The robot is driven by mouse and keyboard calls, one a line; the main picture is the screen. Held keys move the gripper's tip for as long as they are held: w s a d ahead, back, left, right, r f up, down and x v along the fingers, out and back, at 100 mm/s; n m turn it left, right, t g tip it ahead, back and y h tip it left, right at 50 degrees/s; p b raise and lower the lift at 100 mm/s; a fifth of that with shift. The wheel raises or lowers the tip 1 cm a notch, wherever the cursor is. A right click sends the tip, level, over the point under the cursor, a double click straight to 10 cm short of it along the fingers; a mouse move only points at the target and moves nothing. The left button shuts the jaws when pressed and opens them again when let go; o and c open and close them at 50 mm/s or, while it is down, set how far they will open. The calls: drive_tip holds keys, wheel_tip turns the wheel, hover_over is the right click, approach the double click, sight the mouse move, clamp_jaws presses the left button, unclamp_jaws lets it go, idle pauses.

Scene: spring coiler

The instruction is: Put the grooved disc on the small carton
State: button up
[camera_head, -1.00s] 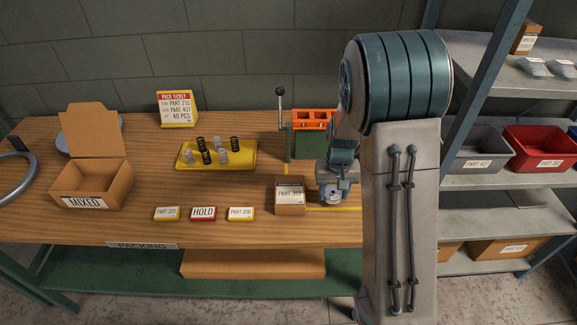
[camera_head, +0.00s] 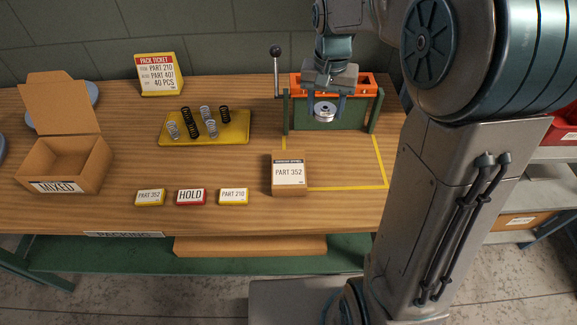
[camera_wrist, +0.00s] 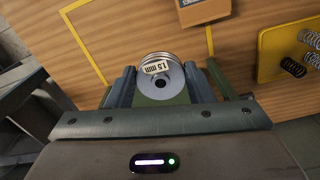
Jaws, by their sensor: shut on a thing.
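The grooved disc (camera_head: 323,111) is a silvery grooved wheel. In the wrist view the disc (camera_wrist: 160,72) has a "1.5 mm" label and a dark centre hole. My gripper (camera_head: 324,104) is shut on it, with one finger at each side, and holds it in front of the green and orange coiler. The small carton (camera_head: 289,176), brown with a white "PART 352" label on top, stands on the bench below and left of my gripper. It shows partly at the top of the wrist view (camera_wrist: 205,10). Its top looks bare apart from the label.
The coiler (camera_head: 330,92) with a ball-topped lever stands behind my gripper. A yellow tray (camera_head: 240,140) of springs, a "MIXED" box (camera_head: 85,172) and several label blocks (camera_head: 191,197) stand to the left. The yellow-lined area (camera_head: 345,187) right of the carton is clear.

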drive_tip(key=p, duration=0.1)
hover_over(288, 169)
wheel_tip(288, 169, down, 6)
drive_tip(key=shift+f, duration=2.25)
drive_tip(key=shift+f, duration=0.1)
drive_tip(key=shift+f, duration=0.15)
drive_tip(key=o, duration=1.2)
drive_tip(key=shift+c, duration=0.2)
drive_tip(key=shift+r, duration=0.2)
